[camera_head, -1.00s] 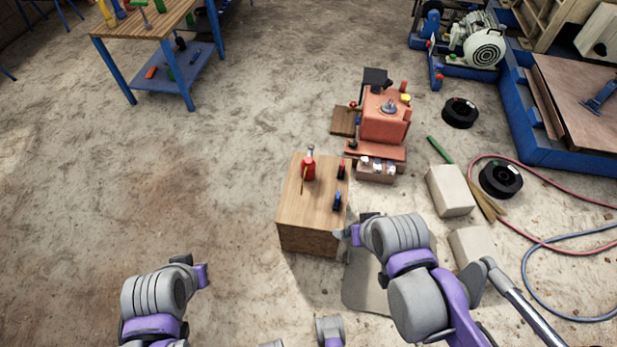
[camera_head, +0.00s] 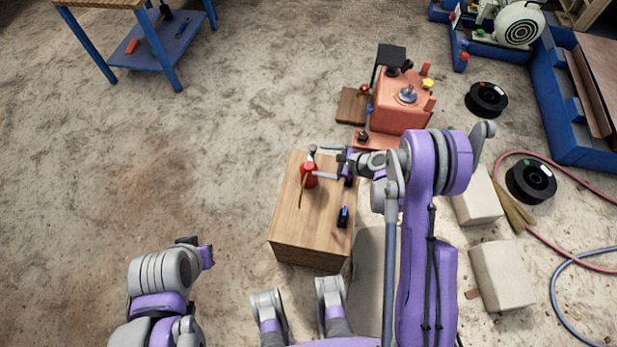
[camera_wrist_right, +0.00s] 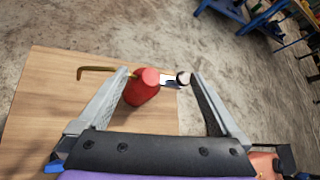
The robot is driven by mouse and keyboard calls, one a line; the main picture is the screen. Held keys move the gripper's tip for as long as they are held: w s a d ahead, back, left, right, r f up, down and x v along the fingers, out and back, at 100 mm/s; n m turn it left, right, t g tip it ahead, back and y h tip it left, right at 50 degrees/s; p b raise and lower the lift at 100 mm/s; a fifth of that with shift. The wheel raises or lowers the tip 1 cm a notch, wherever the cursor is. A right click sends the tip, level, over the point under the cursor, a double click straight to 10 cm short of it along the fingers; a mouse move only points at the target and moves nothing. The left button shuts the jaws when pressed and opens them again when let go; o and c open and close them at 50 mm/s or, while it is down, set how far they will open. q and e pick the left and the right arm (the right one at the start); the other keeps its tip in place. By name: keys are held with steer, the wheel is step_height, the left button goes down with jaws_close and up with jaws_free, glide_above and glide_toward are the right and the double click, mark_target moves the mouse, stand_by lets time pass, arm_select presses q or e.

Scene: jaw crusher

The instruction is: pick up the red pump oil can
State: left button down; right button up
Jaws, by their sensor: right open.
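The red pump oil can (camera_head: 308,176) stands upright on the wooden block table (camera_head: 290,225), near its far end. In the right wrist view the can (camera_wrist_right: 142,88) shows its red body, a brass spout pointing left and a dark-tipped pump part at right. My right gripper (camera_head: 318,163) is open at the can, its fingers reaching in from the right. In the wrist view the can lies between the two spread fingers (camera_wrist_right: 160,85), nearer the left one. I cannot tell whether a finger touches it. My left gripper (camera_head: 200,250) is low at the left, away from the table; its jaws are unclear.
A blue-handled tool (camera_head: 343,216) lies on the table's right side. A red machine (camera_head: 402,105) stands just behind. Pale blocks (camera_head: 502,275), black reels (camera_head: 486,98) and hoses (camera_head: 560,270) are on the right. The floor to the left is open.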

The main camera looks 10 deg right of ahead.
mark_target(303, 172)
steer(key=f+m, duration=0.1)
steer(key=f, duration=0.3)
steer(key=d+f+m+t+y+b, duration=0.1)
steer(key=f+m, duration=0.1)
steer(key=f, duration=0.2)
steer(key=f+m+b, duration=0.1)
steer(key=f+m, duration=0.1)
steer(key=f, duration=0.2)
steer(key=shift+s+d+f+t, duration=0.25)
steer(key=shift+s+f+t, duration=0.05)
steer(key=shift+s+t, duration=0.1)
steer(key=shift+w+a+f+y, duration=0.15)
steer(key=shift+a+f+y, duration=0.05)
steer(key=shift+f+y, duration=0.1)
steer(key=x, duration=0.4)
steer(key=shift+w+a+b, duration=0.25)
steer(key=shift+b, duration=0.15)
steer(key=shift+x, duration=2.75)
arm_select(q)
steer(key=f, duration=0.4)
steer(key=shift+w+f, duration=0.2)
steer(key=shift+f, duration=0.2)
arm_select(e)
steer(key=shift+r, duration=0.2)
jaws_close()
